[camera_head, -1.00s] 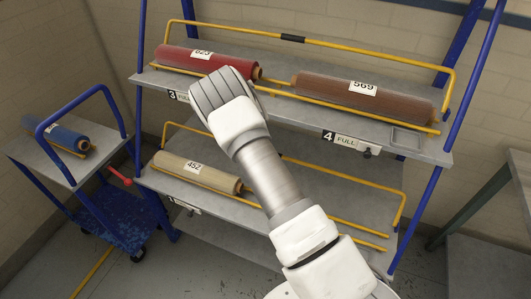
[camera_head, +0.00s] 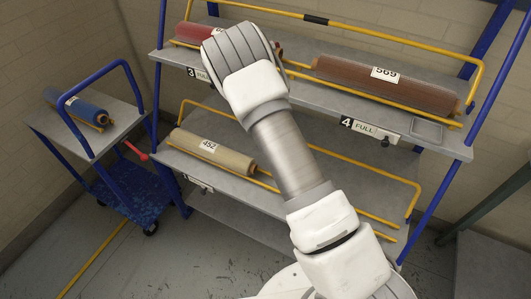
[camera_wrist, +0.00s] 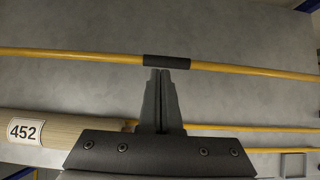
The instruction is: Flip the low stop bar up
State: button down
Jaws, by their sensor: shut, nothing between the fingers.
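The low stop bar (camera_head: 348,158) is a yellow rail on the lower shelf, with upturned ends; my arm hides its middle in the head view. In the wrist view the yellow bar (camera_wrist: 80,54) runs across the picture, with a black grip (camera_wrist: 167,62) at its middle. My gripper (camera_wrist: 165,72) is shut and empty, its fingertips just below the grip in the picture. I cannot tell whether they touch it. In the head view the fingers are hidden behind my arm.
A beige roll marked 452 (camera_head: 215,152) lies on the lower shelf at left. It also shows in the wrist view (camera_wrist: 65,129). The upper shelf holds a red roll (camera_head: 192,33) and a brown roll 569 (camera_head: 385,84). A blue trolley (camera_head: 125,195) stands at left.

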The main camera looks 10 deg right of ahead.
jog(key=s+a+b, duration=0.2)
jog(key=s+a, duration=0.5)
jog(key=s, duration=0.2)
jog(key=shift+s, duration=0.4)
jog(key=shift+r, duration=0.1)
jog(key=s+d+r+m+p, duration=0.1)
jog(key=s+d+r+m, duration=0.15)
jog(key=r+m, duration=0.4)
jog(key=s+d+r+m+g, duration=0.15)
jog(key=d+r+m, duration=0.25)
jog(key=r, duration=0.6)
jog(key=s+d+r+m+p, duration=0.1)
jog(key=s+d+r+m, duration=0.2)
jog(key=r+m, duration=0.35)
jog(key=s+a+r+m+y+p, duration=0.1)
jog(key=s+a+r+m+y, duration=0.1)
jog(key=s+r+m, duration=0.4)
jog(key=s+a+r+m+y+p, duration=0.1)
jog(key=s+r+m, duration=0.4)
jog(key=s, duration=0.9)
notch_tip(320, 180, up, 4)
jog(key=shift+s+a+f+m+t+y, duration=0.25)
jog(key=shift+a+m+t+y, duration=0.25)
jog(key=shift+y, duration=0.4)
